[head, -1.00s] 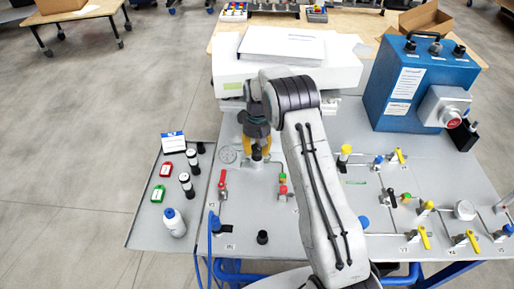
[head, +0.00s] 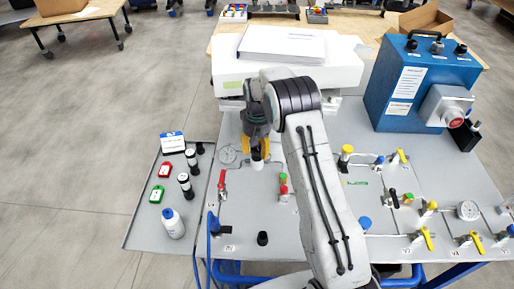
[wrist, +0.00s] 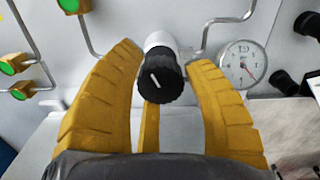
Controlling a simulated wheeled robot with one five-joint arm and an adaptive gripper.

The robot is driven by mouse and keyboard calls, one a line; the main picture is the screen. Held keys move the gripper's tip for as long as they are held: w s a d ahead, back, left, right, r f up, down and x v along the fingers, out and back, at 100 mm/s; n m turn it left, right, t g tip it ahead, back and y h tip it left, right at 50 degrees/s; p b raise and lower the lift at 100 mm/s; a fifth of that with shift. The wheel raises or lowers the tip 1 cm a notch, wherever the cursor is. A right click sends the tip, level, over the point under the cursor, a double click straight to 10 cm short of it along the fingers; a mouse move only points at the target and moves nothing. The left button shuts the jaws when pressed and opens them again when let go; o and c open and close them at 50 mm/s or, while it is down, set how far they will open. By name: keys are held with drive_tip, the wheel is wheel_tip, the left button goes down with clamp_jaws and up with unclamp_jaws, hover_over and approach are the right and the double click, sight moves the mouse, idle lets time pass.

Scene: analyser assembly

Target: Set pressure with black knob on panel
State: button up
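The black knob (wrist: 160,80) with a white pointer line sits on a white cylindrical body on the panel (head: 300,220). In the wrist view it lies between the yellow fingers of my gripper (wrist: 168,65), with gaps visible at both sides. The gripper is open and does not appear to grip the knob. In the head view my gripper (head: 257,146) is over the knob, whose white body shows just below the fingertips; the knob is mostly hidden there. A round dial gauge (wrist: 243,63) with a red needle is right of the knob; it also shows in the head view (head: 228,155).
A red-handled valve (head: 222,182) and green-and-red fittings (head: 283,185) stand near the knob.

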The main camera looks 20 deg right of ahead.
drive_tip(key=o, duration=0.4)
drive_tip(key=shift+c, duration=0.2)
drive_tip(key=shift+w+r, duration=0.1)
drive_tip(key=shift+r, duration=0.1)
wheel_tip(320, 180, up, 12)
drive_tip(key=shift+f, duration=0.15)
idle(0.6)
